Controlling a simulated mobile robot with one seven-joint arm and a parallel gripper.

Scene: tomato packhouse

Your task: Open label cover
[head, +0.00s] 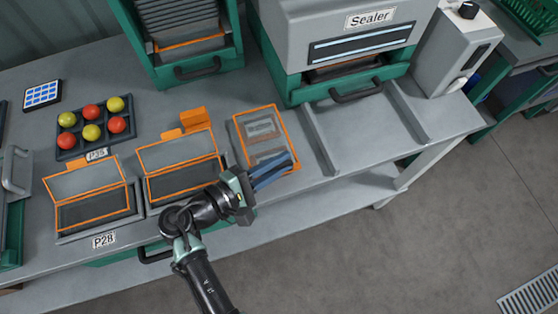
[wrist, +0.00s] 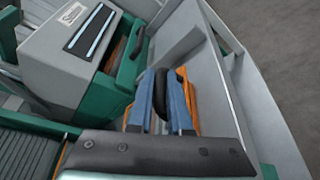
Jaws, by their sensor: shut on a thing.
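An orange-framed cover (head: 240,127), grey and see-through in the middle, lies on the bench in the head view, with pale label-like rectangles under it. My gripper (head: 286,164) is over its near edge and hides that part. In the wrist view, the blue fingers of my gripper (wrist: 162,82) stand on both sides of a black handle (wrist: 159,100) and are shut on it. An orange edge (wrist: 191,104) shows just right of the fingers. The cover looks flat and down.
Two orange-edged boxes (head: 95,215) (head: 185,187) with raised clear lids stand left of my gripper. The sealer (head: 335,40) is behind, with an empty grey bay (head: 360,130) to the right. A tray of red and yellow tomatoes (head: 95,140) lies at left.

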